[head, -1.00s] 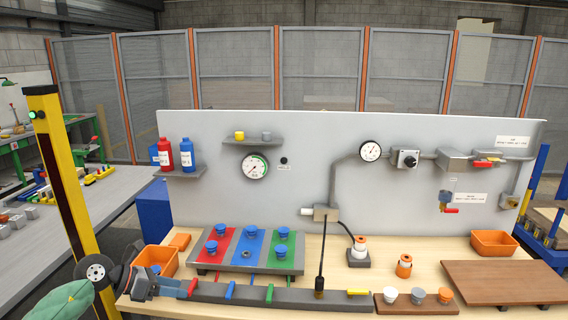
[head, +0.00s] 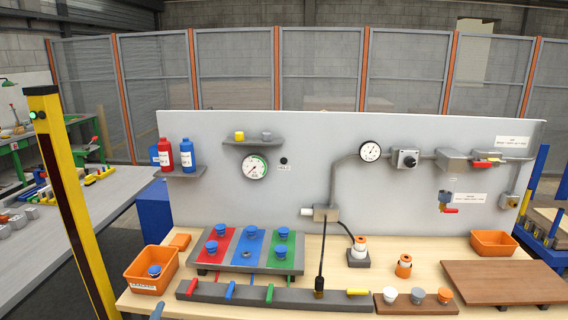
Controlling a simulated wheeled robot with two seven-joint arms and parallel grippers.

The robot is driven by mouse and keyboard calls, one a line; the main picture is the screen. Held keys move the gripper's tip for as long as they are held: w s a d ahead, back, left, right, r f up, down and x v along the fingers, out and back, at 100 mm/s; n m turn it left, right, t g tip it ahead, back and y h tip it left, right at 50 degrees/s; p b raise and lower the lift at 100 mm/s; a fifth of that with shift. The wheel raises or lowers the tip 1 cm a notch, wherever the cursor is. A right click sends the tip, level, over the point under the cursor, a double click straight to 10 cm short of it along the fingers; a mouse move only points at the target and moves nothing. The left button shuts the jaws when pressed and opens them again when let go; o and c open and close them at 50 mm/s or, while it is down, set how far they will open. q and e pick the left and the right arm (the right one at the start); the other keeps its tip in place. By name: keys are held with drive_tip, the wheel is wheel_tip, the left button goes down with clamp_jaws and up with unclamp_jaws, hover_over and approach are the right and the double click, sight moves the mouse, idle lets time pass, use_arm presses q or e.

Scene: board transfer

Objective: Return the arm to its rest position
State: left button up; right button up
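A small blue-grey piece, likely the tip of my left gripper (head: 157,312), shows at the bottom edge at the left. It is in front of the table edge, below the orange bin (head: 146,286), and touches nothing that I can see. Whether it is open or shut cannot be seen. My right gripper is out of view. A blue knob (head: 154,270) lies in the orange bin. The board with red, blue and green strips (head: 232,262) stands behind the grey bar (head: 208,290) and carries several blue knobs (head: 283,232).
A yellow-black post (head: 72,200) stands left of the table. White, grey and orange knobs (head: 417,295) sit on a brown block at the front right. A brown board (head: 505,282) and another orange bin (head: 494,243) are at the right. A thin black rod (head: 321,262) rises at mid-table.

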use_arm(q)
drive_tip(key=s+f+n+g+y, duration=0.2)
drive_tip(key=s+f+n+g, duration=0.55)
drive_tip(key=s+f, duration=0.45)
drive_tip(key=s+d+f+n+g+h, duration=0.1)
drive_tip(key=s+d+f+g, duration=0.25)
drive_tip(key=s, duration=0.35)
drive_tip(key=s+d+f+n+g+h, duration=0.1)
drive_tip(key=s+d+f+g+h, duration=0.2)
drive_tip(key=s, duration=0.5)
drive_tip(key=s+d+f+g, duration=0.1)
drive_tip(key=s+d+f, duration=0.1)
drive_tip(key=f, duration=1.5)
drive_tip(key=s+d+f+g, duration=0.1)
drive_tip(key=d+f+g, duration=0.1)
drive_tip(key=f, duration=1.6)
drive_tip(key=shift+s+d+f+y, duration=0.15)
drive_tip(key=shift+s+y, duration=0.25)
